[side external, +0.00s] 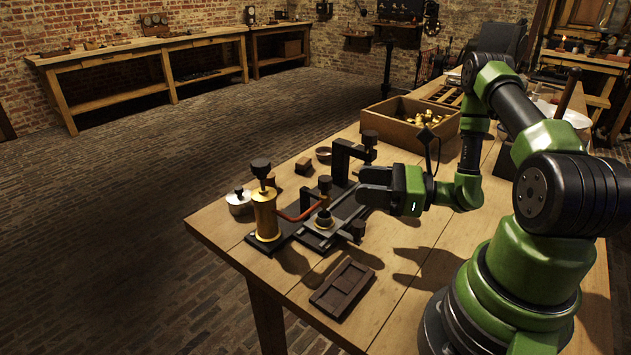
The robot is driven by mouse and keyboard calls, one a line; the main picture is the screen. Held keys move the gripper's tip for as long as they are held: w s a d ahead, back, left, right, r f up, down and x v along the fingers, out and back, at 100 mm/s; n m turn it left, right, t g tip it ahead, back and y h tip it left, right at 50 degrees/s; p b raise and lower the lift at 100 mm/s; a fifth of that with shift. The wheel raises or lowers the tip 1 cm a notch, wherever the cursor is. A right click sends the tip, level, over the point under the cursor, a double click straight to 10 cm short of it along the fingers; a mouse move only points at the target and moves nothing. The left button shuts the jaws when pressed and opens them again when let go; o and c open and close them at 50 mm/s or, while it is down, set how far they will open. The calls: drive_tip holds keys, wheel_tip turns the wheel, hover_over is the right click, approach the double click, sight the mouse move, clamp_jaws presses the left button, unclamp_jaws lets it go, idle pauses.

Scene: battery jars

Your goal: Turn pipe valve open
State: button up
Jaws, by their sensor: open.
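A dark metal apparatus stands near the left end of the wooden table. It has a brass cylinder (266,213) with a dark knob on top, and a copper pipe (303,209) running right from it. A small dark-topped valve (325,187) stands at the pipe's right end, over a round brass-rimmed seat (324,219). I cannot tell whether the valve is open or closed. My gripper (366,186) is open and points left, just right of the valve and apart from it. Its fingers hide part of the dark frame behind.
A dark bracket (350,152) rises behind the valve. A wooden box of brass parts (408,123) stands farther back. A dark tray (342,288) lies at the front edge. A small metal jar (239,201) stands left of the cylinder. Bare table (400,255) lies right of the tray.

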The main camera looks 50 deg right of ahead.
sight(325, 186)
drive_tip(key=x, duration=1)
drive_tip(key=shift+f, duration=0.35)
